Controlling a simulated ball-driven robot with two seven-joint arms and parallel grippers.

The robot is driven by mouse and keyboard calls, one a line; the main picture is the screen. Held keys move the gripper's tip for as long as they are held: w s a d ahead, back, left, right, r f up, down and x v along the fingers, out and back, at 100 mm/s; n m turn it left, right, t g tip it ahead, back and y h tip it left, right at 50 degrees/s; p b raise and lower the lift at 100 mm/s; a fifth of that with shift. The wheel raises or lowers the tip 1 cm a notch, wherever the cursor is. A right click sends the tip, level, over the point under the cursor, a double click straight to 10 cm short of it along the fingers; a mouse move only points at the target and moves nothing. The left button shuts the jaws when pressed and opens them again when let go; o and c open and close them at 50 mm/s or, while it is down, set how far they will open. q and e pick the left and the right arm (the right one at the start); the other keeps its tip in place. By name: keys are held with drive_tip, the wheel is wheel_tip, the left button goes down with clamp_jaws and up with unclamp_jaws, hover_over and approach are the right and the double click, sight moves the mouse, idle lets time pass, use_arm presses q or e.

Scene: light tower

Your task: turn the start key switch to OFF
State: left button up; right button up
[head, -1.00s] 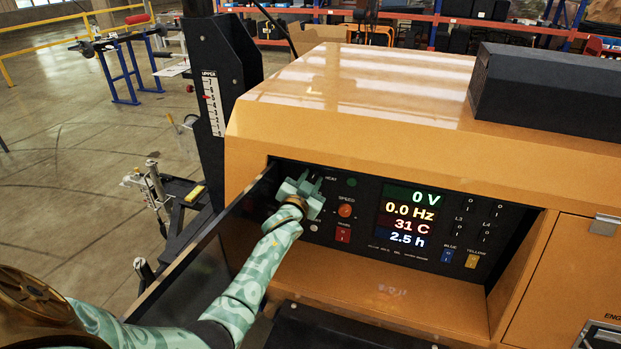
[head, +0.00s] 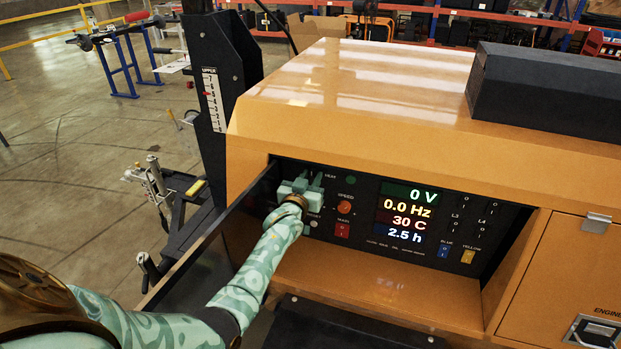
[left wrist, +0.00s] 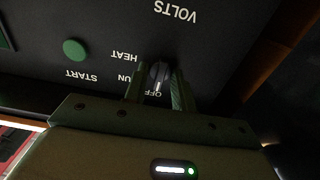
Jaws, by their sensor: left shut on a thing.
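The start key switch (left wrist: 160,76) shows in the left wrist view as a dark knob, with HEAT, RUN and OFF labels around it, upside down and partly covered. A pale mark on the knob appears to point towards the OFF label (left wrist: 160,93). My left gripper (left wrist: 159,88) has one finger on each side of the knob and is shut on it. In the head view my left gripper (head: 308,180) is at the upper left of the black control panel (head: 362,213) and hides the switch. My right gripper is not in view.
A green START button (left wrist: 75,50) is beside the switch. The panel also has a red speed knob (head: 345,209), a red main switch (head: 342,230) and a lit display (head: 408,214) reading 0 V and 0.0 Hz. An open black door (head: 205,262) is close to my left arm.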

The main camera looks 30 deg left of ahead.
use_arm(q)
drive_tip(key=shift+f, duration=0.1)
drive_tip(key=o, duration=0.6)
drive_tip(key=p+v, duration=0.2)
drive_tip(key=v, duration=1.4)
drive_tip(key=shift+s, duration=0.2)
